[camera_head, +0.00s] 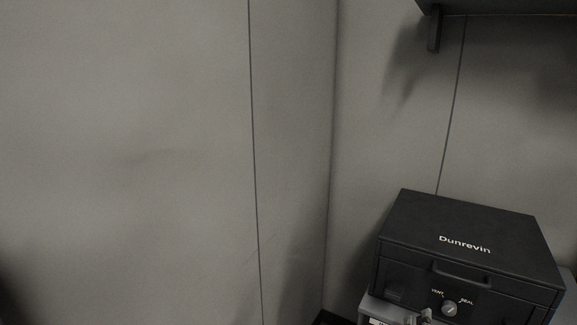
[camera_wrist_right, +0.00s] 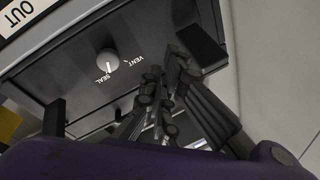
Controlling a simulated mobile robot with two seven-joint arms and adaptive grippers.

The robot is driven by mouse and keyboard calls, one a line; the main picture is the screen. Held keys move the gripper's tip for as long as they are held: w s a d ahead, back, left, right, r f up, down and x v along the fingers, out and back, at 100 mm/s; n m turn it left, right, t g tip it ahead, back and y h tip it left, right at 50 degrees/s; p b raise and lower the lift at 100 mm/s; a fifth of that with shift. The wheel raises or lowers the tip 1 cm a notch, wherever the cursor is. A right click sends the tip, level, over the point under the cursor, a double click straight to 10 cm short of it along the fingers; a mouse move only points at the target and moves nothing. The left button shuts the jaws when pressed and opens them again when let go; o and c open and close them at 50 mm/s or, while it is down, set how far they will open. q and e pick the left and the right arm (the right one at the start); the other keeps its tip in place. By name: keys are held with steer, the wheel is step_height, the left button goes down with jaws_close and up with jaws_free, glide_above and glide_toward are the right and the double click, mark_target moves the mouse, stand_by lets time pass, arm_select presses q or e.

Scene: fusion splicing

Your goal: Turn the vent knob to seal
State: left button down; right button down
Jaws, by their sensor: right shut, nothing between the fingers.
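The vent knob (camera_head: 450,309) is a small round light-grey dial on the front of a black case (camera_head: 475,215) marked Dunrevin. VENT is printed at its upper left and SEAL at its upper right. In the right wrist view, which shows the panel upside down, the knob (camera_wrist_right: 107,60) is clear, and its pale mark appears to point toward SEAL. My right gripper (camera_head: 425,316) is at the bottom edge of the head view, left of the knob and apart from it. In the wrist view its dark fingers (camera_wrist_right: 172,68) are shut and empty. My left gripper is out of view.
The case has a front handle (camera_head: 461,276) above the knob and dark latches. It sits on a grey unit (camera_head: 376,309). A dark shelf with a bracket (camera_head: 434,30) hangs on the wall at upper right. Bare grey walls fill the left.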

mark_target(449, 308)
steer(key=w+d+f+m+g+h, duration=0.1)
steer(key=d+m, duration=0.1)
steer(key=w+d+f+m+g, duration=0.1)
steer(key=d+m, duration=0.1)
steer(key=w+d+f+m+g+h, duration=0.1)
steer(key=d+m, duration=0.1)
steer(key=shift+d+f+m+h, duration=0.15)
steer(key=shift+f+m+h, duration=0.15)
steer(key=shift+f+m, duration=0.1)
steer(key=shift+w+d, duration=0.3)
steer(key=shift+w, duration=0.2)
steer(key=shift+r, duration=0.1)
steer(key=shift+d, duration=0.1)
steer(key=shift+d+r, duration=0.15)
stand_by(0.3)
